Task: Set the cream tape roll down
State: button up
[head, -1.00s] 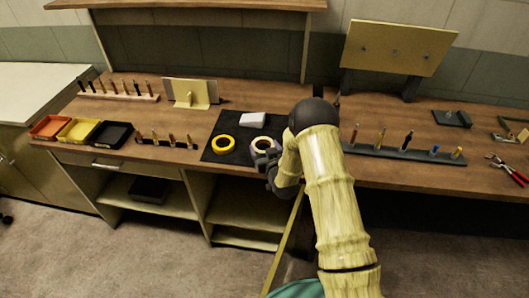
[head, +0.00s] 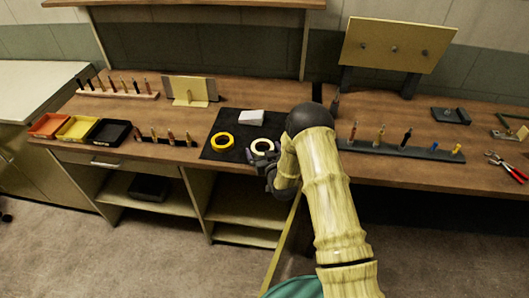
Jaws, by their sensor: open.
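The cream tape roll (head: 262,145) is at the right part of the black mat (head: 216,151) on the wooden bench. It looks flat, and part of it is hidden behind my gripper. My gripper (head: 262,160) is open at the near side of the roll, low by the mat's front edge. I cannot tell whether a finger touches the roll. My arm hides the bench to the right of it.
A yellow tape roll (head: 222,140) and a white block (head: 251,117) lie on the same mat. A tool rack (head: 402,150) stands to the right and a short row of tools (head: 168,138) to the left. Orange, yellow and black trays (head: 108,133) sit further left.

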jog(key=shift+r, duration=0.15)
jog(key=b+v, duration=0.3)
jog(key=v, duration=0.9)
dwell(0.3)
jog(key=s+d+r+m+g+h, duration=0.1)
jog(key=s+d+r+g, duration=0.2)
jog(key=s, duration=0.4)
jog(key=s+d+r+m+g+h, duration=0.1)
jog(key=s+d+r+g+h, duration=0.1)
jog(key=s+r+g, duration=0.3)
jog(key=s+d+r+m+g+h, duration=0.1)
jog(key=s+d+r+g, duration=0.3)
jog(key=s, duration=0.6)
jog(key=shift+s+r+g, duration=0.2)
jog(key=shift+r+g, duration=0.05)
jog(key=shift+g, duration=0.25)
jog(key=shift+o, duration=0.4)
